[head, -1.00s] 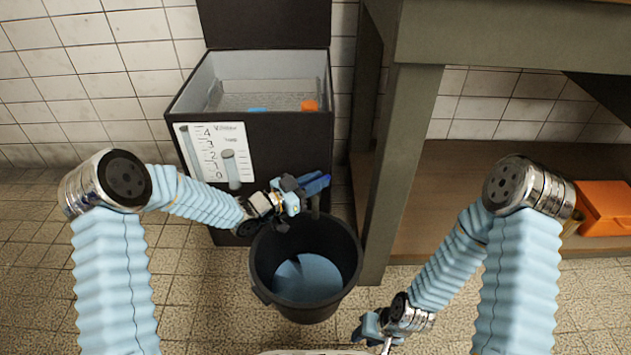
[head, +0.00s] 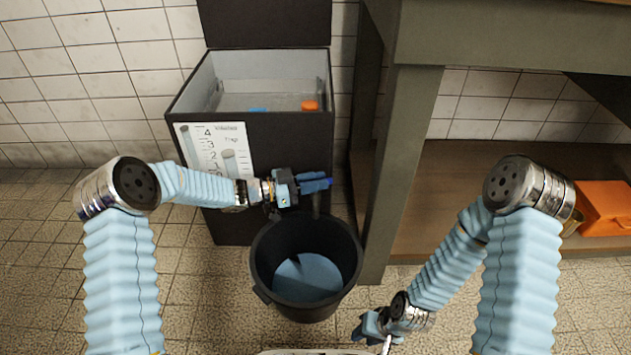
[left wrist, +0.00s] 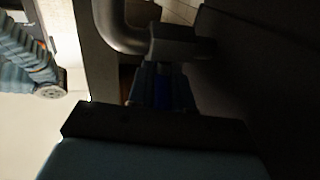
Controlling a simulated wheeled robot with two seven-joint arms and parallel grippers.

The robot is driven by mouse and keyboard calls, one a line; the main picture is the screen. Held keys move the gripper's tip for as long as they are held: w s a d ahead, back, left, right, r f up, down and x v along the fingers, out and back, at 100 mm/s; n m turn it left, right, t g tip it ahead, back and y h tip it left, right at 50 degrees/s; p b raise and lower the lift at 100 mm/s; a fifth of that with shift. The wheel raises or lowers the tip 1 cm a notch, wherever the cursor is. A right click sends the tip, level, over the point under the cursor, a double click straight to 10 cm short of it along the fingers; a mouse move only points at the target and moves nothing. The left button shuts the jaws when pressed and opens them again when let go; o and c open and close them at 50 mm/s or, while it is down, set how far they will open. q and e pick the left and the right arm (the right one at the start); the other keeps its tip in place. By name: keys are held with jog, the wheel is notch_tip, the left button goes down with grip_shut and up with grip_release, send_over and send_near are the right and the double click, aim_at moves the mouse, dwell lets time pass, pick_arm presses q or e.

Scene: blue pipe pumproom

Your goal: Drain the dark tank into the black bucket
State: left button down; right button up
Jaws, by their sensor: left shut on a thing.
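The dark tank (head: 275,150) stands against the wall with its lid up. A white level scale (head: 215,150) is on its front. The black bucket (head: 262,270) stands upright on the floor before it, with a pale blue surface inside; I cannot tell its depth. My left gripper (head: 318,181) is at the tank's lower front, above the bucket's back rim, shut on a dark blue handle (head: 329,181). The handle shows in the left wrist view (left wrist: 163,93) beside a metal pipe (left wrist: 122,32). My right gripper (head: 373,328) hangs low, right of the bucket; its jaws are unclear.
A blue piece (head: 258,109) and an orange piece (head: 310,105) are inside the tank. A grey-green table (head: 405,150) with a brown lower shelf (head: 450,190) stands close on the right, with an orange box (head: 605,207) on it. The tiled floor left of the bucket is clear.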

pick_arm(q)
jog(key=c, duration=1.1)
grip_release()
jog(key=p+v, duration=0.2)
jog(key=v, duration=1.1)
jog(key=shift+s+a, duration=0.1)
jog(key=shift+a, duration=0.3)
jog(key=shift+c, duration=0.2)
